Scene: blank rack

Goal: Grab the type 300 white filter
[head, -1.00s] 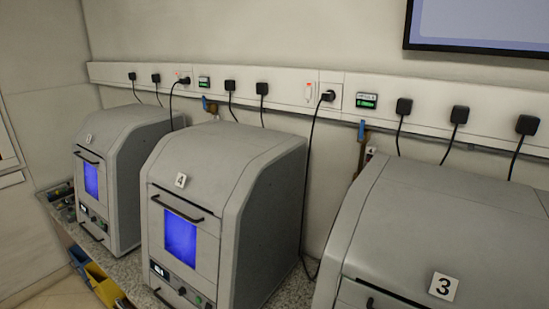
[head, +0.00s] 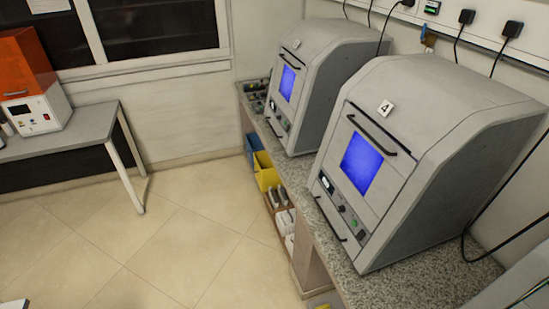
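No white filter marked type 300 can be made out in the head view. Several small white items (head: 284,222) sit in a brown tray (head: 270,204) low beside the granite counter, too small to identify. Neither of my grippers shows in the head view.
Grey machine number 4 (head: 430,150) and another grey machine (head: 325,75) stand on the granite counter (head: 385,285). Yellow (head: 266,172) and blue (head: 252,150) bins hang beside it. A table (head: 75,135) with an orange and white device (head: 35,108) stands at left. The tiled floor (head: 170,230) between is clear.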

